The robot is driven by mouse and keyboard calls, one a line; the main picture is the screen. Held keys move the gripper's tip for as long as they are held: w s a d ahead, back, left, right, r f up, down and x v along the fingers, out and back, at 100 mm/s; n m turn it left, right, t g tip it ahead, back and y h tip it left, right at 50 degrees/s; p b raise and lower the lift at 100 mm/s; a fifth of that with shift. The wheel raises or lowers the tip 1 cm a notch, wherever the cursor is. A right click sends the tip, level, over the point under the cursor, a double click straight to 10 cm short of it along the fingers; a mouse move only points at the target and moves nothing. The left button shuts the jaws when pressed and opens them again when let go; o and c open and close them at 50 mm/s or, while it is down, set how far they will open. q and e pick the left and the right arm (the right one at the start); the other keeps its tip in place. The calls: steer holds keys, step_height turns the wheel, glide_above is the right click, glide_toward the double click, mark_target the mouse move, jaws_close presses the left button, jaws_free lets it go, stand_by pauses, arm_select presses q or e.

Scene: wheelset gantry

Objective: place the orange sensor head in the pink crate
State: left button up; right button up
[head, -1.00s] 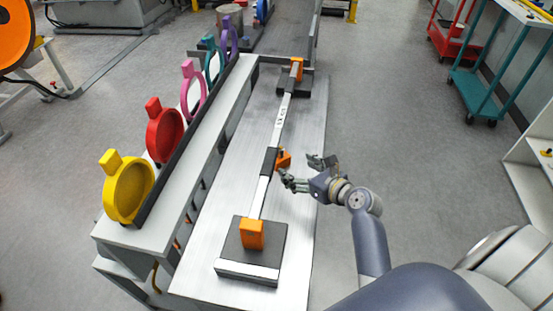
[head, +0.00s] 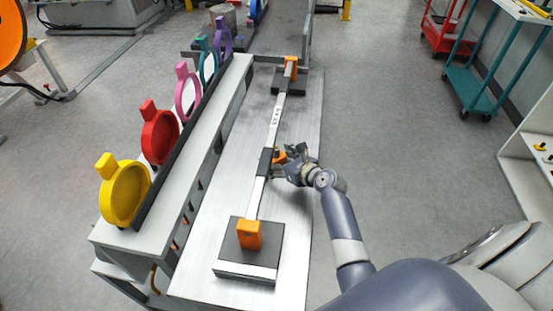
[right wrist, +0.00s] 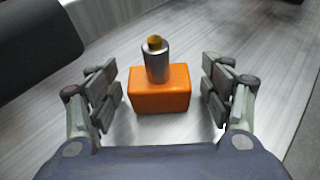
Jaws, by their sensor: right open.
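The orange sensor head is a small orange block (right wrist: 160,92) with a metal cylinder and a yellow tip on top. It stands upright on the metal table in the right wrist view. In the head view the orange sensor head (head: 280,156) is partly hidden, beside the dark middle piece of the long bar. My right gripper (head: 291,160) reaches it from the right. In the right wrist view my right gripper (right wrist: 162,82) is open, with a finger on each side of the block and gaps between. My left gripper is not in view. I see no pink crate.
A long bar (head: 274,120) with orange end blocks (head: 249,235) lies along the metal table. A rack (head: 200,165) at left holds yellow, red, pink (head: 187,95), teal and purple rings. Teal (head: 467,90) and red carts stand at upper right.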

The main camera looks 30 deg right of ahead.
steer(key=shift+w+a+f, duration=0.1)
steer(key=shift+w+f, duration=0.05)
steer(key=shift+w, duration=0.2)
steer(key=c, duration=1.3)
